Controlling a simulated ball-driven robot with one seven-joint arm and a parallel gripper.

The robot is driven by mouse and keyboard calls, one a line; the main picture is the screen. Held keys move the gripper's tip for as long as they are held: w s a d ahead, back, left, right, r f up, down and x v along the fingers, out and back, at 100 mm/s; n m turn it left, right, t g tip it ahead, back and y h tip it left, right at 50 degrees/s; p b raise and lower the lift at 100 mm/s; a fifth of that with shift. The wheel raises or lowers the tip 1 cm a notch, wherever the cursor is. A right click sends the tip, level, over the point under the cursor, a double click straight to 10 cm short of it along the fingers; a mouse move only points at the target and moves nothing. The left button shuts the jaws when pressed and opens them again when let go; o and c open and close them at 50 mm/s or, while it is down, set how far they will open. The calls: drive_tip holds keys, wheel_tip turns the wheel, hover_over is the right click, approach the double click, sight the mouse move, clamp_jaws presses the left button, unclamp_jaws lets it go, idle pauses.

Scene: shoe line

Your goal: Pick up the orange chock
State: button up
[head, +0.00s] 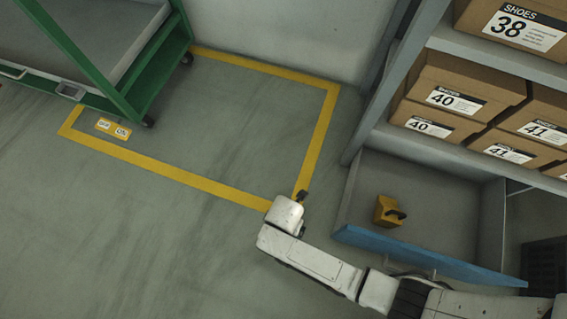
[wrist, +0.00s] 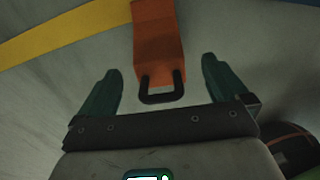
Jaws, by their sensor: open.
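The orange chock (wrist: 158,38) shows in the wrist view as an orange block with a black loop handle (wrist: 162,97) toward me. It lies on the grey floor near a yellow line. My gripper (wrist: 163,66) is open, with one dark green finger on each side of the chock's handle end and a gap on both sides. In the head view, my gripper (head: 301,197) is low by the corner of the yellow floor marking, and I cannot make out the orange chock there; my arm's end likely covers it.
A yellow chock (head: 386,209) with a dark handle sits in a grey bin with a blue front edge (head: 430,256), right of my gripper. Shelves with shoe boxes (head: 455,98) stand above it. A green-framed cart (head: 150,70) stands at upper left.

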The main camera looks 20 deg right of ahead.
wheel_tip(320, 180, down, 4)
drive_tip(key=b, duration=0.2)
drive_tip(key=shift+w+a+f+b, duration=0.1)
drive_tip(key=shift+w+f+b, duration=0.05)
drive_tip(key=shift+b, duration=0.25)
clamp_jaws()
idle(0.5)
